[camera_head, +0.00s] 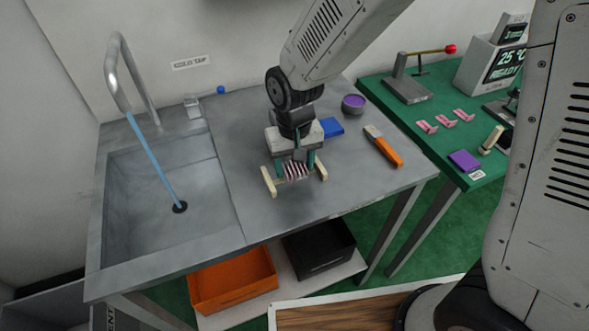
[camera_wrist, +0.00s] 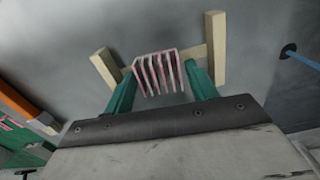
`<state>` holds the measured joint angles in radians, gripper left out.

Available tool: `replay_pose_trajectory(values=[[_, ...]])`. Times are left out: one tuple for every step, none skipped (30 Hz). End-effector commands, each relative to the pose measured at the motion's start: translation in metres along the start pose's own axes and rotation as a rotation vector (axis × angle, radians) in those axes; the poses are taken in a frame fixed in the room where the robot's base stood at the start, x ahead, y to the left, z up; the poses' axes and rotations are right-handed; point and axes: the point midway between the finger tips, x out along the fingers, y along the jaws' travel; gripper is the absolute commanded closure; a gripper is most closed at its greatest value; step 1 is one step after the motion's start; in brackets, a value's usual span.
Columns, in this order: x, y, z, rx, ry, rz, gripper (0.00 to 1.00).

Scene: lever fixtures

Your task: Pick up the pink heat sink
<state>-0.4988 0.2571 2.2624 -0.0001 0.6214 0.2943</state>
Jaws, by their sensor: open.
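The pink heat sink (camera_head: 297,171), with pale and dark striped fins, stands on the grey metal counter at a pale wooden stand (camera_head: 268,182). In the wrist view the heat sink (camera_wrist: 158,73) is between my two green fingers, in front of the wooden stand (camera_wrist: 215,50). My gripper (camera_head: 294,165) is low over the counter and open, with one finger on each side of the heat sink. In the wrist view, my gripper (camera_wrist: 161,84) shows small gaps beside the fins; whether a finger touches them is hard to tell. The heat sink's base is hidden.
A sink (camera_head: 165,185) with running water is at left. A blue block (camera_head: 331,127), a purple bowl (camera_head: 353,103) and an orange-handled tool (camera_head: 383,147) lie behind and right. A green table (camera_head: 420,93) holds a red-knobbed lever (camera_head: 428,52) and pink pieces (camera_head: 445,123).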

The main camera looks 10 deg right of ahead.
Motion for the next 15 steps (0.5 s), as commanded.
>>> replay_pose_trajectory(values=[[-0.0002,0.0,0.0,0.0,0.0,0.0,0.44],[-0.0002,0.0001,0.0001,0.0,0.0,0.0,0.44],[-0.0002,0.0001,0.0001,0.0,0.0,0.0,0.49],[-0.0002,0.0001,0.0001,0.0,0.0,0.0,0.58],[-0.0003,0.0001,0.0001,0.0,0.0,0.0,0.66],[-0.0003,0.0001,0.0001,0.0,0.0,0.0,0.77],[-0.0003,0.0001,0.0001,0.0,0.0,0.0,0.78],[-0.0004,0.0001,0.0001,0.0,0.0,0.0,0.78],[-0.0004,0.0001,0.0001,0.0,0.0,0.0,0.78],[-0.0004,0.0001,0.0001,0.0,0.0,0.0,0.78],[-0.0004,0.0001,0.0001,0.0,0.0,0.0,0.78],[-0.0004,0.0001,0.0001,0.0,0.0,0.0,0.78],[-0.0005,0.0001,0.0001,0.0,0.0,0.0,0.78],[-0.0005,0.0001,0.0001,0.0,0.0,0.0,0.78],[-0.0008,0.0001,0.0001,0.0,0.0,0.0,0.78]])
